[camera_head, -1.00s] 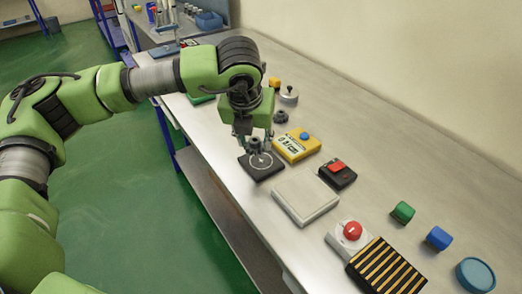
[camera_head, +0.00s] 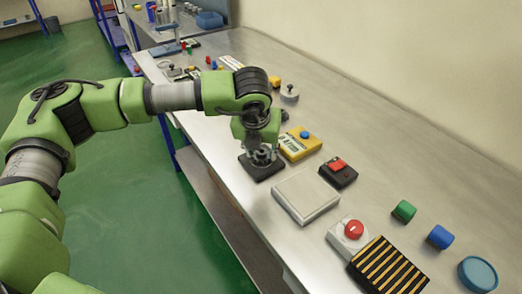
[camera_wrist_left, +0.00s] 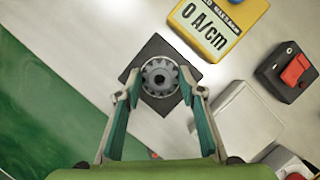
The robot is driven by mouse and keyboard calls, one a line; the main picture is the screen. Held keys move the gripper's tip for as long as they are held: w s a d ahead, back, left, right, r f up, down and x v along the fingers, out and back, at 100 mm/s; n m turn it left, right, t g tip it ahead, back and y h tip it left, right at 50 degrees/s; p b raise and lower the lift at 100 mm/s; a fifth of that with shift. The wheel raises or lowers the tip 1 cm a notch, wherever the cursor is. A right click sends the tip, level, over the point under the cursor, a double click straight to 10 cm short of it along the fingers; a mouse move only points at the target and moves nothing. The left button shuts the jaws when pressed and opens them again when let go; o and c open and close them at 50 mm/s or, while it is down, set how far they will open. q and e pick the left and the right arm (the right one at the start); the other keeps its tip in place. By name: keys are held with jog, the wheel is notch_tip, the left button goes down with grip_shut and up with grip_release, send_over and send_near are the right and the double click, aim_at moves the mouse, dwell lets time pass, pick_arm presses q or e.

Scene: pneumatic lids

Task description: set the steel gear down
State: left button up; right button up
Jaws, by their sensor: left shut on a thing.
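The steel gear (camera_wrist_left: 160,77) is a grey toothed wheel with a centre hole, seen from above in the left wrist view. My left gripper (camera_wrist_left: 160,80) is shut on it, one finger on each side. The gear is over the middle of a black square pad (camera_wrist_left: 157,49), with a pale ring around it. In the head view my left gripper (camera_head: 262,156) points down at the pad (camera_head: 259,174) and mostly hides the gear. The gear is at or very close to the pad; I cannot tell if it touches. My right gripper is not in view.
A yellow meter (camera_head: 299,145) with a blue knob stands right behind the pad. A pale square plate (camera_head: 306,194) and a black box with a red switch (camera_head: 338,173) are to the right. A red button box (camera_head: 350,235) and striped block (camera_head: 388,274) are nearer. The bench edge is close.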

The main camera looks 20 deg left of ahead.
pick_arm(q)
jog(key=o, duration=1.3)
jog(key=shift+f, duration=0.1)
jog(key=shift+r+p, duration=0.35)
jog(key=shift+p, duration=0.15)
jog(key=shift+b+v, duration=1.15)
jog(key=shift+v, duration=4.75)
